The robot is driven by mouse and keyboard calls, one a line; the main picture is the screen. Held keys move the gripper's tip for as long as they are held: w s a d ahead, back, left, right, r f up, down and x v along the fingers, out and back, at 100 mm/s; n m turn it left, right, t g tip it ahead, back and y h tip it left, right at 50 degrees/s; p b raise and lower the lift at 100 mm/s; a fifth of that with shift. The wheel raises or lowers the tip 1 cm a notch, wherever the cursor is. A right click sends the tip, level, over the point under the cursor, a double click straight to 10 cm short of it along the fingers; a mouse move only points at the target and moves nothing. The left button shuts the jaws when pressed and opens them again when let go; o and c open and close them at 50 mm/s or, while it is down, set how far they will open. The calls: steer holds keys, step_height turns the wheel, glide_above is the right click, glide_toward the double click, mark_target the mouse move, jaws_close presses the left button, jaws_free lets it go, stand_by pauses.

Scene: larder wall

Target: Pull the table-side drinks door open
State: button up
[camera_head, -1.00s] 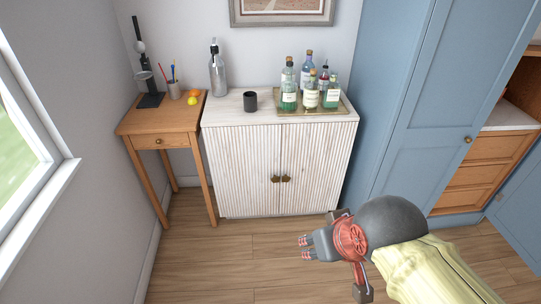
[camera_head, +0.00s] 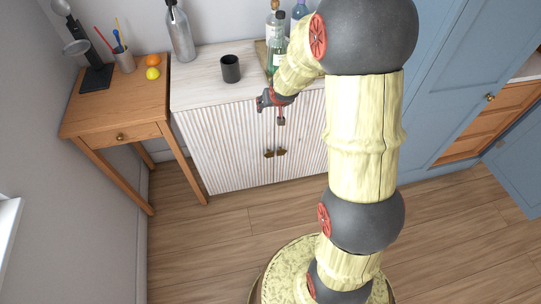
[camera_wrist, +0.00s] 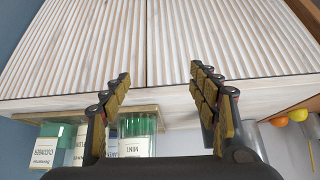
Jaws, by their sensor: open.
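The white ribbed drinks cabinet (camera_head: 253,94) stands with both doors looking shut. Its table-side door (camera_head: 225,145) is the left one, beside the wooden table, with a small dark bronze handle (camera_head: 268,154) at the middle seam. The other door's handle (camera_head: 281,152) is close beside it. My gripper (camera_head: 272,111) is above the handles, near the front top edge, open and empty. In the wrist view, which is upside down, my spread fingers (camera_wrist: 160,75) lie over the top edge and door fronts; the table-side door (camera_wrist: 225,35) is right of the seam. No handle shows there.
On the cabinet top are a black cup (camera_head: 230,69), a silver bottle (camera_head: 181,35) and green bottles (camera_head: 278,50) on a tray, partly behind my arm. The wooden table (camera_head: 121,103) stands left with fruit and a pencil cup. The floor (camera_head: 200,250) before the cabinet is clear.

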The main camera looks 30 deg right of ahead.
steer(key=w+d+f+m, duration=0.1)
steer(key=d+f, duration=0.1)
steer(key=f, duration=0.5)
steer(key=w+d+f, duration=0.2)
steer(key=d+f, duration=0.1)
steer(key=f, duration=0.3)
steer(key=m+t+y+p, duration=0.1)
steer(key=m+t+y, duration=0.2)
steer(key=m+t, duration=0.45)
glide_toward(270, 155)
steer(key=w+f+n+t, duration=0.2)
steer(key=shift+m+g, duration=0.25)
steer(key=b+x, duration=0.2)
steer(key=x, duration=0.5)
steer(key=shift+w, duration=0.1)
steer(key=shift+c, duration=0.6)
jaws_close()
